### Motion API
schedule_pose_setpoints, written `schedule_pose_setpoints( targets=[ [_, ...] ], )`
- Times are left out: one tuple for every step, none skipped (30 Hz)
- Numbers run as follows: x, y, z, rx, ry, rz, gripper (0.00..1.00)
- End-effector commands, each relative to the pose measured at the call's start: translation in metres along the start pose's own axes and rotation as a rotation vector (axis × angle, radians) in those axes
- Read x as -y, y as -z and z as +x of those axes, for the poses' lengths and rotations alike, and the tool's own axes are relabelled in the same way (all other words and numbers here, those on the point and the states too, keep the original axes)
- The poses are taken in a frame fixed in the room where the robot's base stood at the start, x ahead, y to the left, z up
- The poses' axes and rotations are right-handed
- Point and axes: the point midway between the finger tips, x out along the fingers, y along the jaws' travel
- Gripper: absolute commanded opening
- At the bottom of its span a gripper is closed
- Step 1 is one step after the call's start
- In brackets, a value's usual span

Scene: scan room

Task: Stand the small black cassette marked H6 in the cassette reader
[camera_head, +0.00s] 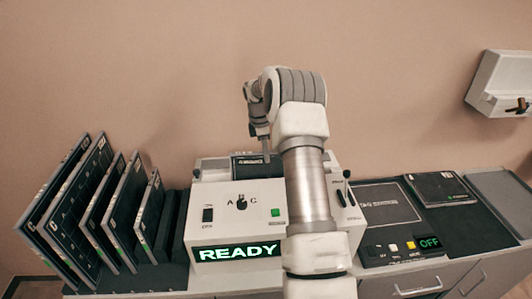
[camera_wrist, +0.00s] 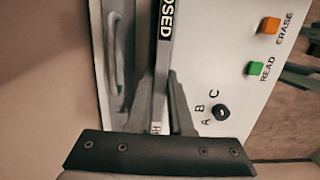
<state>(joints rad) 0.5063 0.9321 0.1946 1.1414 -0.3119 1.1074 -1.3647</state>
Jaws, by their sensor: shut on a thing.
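The cassette reader (camera_head: 232,221) is a white box with a green READY display, in the middle of the counter. My gripper (camera_head: 264,148) points down over the top of the reader. Its fingers (camera_wrist: 163,78) are shut on a small black cassette (camera_head: 252,167), whose upper edge faces the wrist camera. On that edge (camera_wrist: 166,45) a label reads "OSED" and a partly covered mark starts with H. The cassette stands upright at the reader's top opening. Its lower part is hidden, so I cannot tell how deep it sits.
A rack (camera_head: 171,272) with several leaning cassettes stands at the left. A lever (camera_head: 346,187) is at the reader's right. Farther right, a black-topped unit (camera_head: 450,228) shows OFF and bears a flat cassette (camera_head: 440,187). A white wall box (camera_head: 502,82) hangs at the upper right.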

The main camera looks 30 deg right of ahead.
Motion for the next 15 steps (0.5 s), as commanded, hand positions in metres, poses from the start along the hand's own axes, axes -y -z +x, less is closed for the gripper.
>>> schedule_pose_setpoints(
  targets=[
    [-0.0003,0.0,0.0004,0.0,-0.001,0.0,0.0],
    [-0.0002,-0.0001,0.0004,-0.001,-0.001,0.0,0.0],
    [-0.0002,-0.0001,0.0005,-0.001,-0.001,0.0,0.0],
    [-0.0002,0.0,0.0006,-0.001,-0.001,0.0,0.0],
    [-0.0002,0.0,0.0007,-0.001,0.0,0.0,0.0],
    [-0.0001,0.0,0.0008,-0.001,0.0,0.0,0.0],
    [-0.0001,-0.0001,0.0009,-0.001,0.0,0.0,0.22],
    [-0.0001,-0.0001,0.001,-0.001,0.0,0.0,0.28],
    [0.0,-0.0001,0.0011,-0.001,0.0,0.0,0.35],
    [0.0,-0.0001,0.0011,-0.001,0.0,0.0,0.4],
    [0.0001,-0.0001,0.0011,-0.001,0.0,0.0,0.46],
    [0.0001,-0.0001,0.0011,-0.001,0.001,0.0,0.53],
    [0.0001,-0.0001,0.0011,-0.001,0.001,0.0,0.54],
    [0.0001,0.0,0.0011,-0.001,0.001,0.0,0.54],
    [0.0002,0.0,0.0011,-0.001,0.001,0.0,0.54]
  ],
)
